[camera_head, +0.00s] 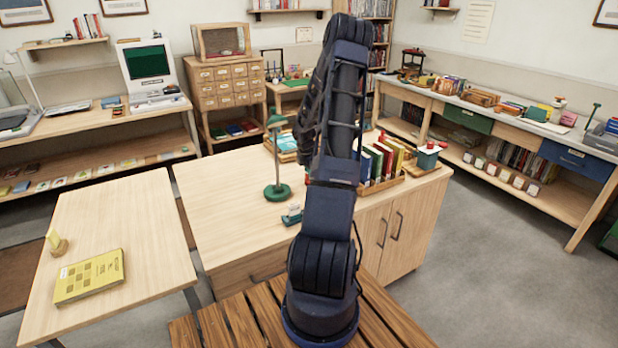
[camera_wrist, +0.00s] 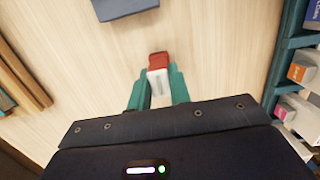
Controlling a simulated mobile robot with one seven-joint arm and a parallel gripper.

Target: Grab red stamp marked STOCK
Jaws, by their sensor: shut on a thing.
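In the wrist view my gripper (camera_wrist: 157,84) has its two teal fingers closed on a small red and white block, which looks like the red stamp (camera_wrist: 158,60). Its red end points away from my palm and its pale part lies between the fingers. No marking on it can be read from here. Pale wood lies beyond it; I cannot tell whether the stamp touches that surface. In the head view my arm hides the gripper and the stamp.
A yellow book (camera_head: 90,277) lies on the left table. The wrist view shows a blue-grey object (camera_wrist: 125,8) and teal shelving (camera_wrist: 283,62).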

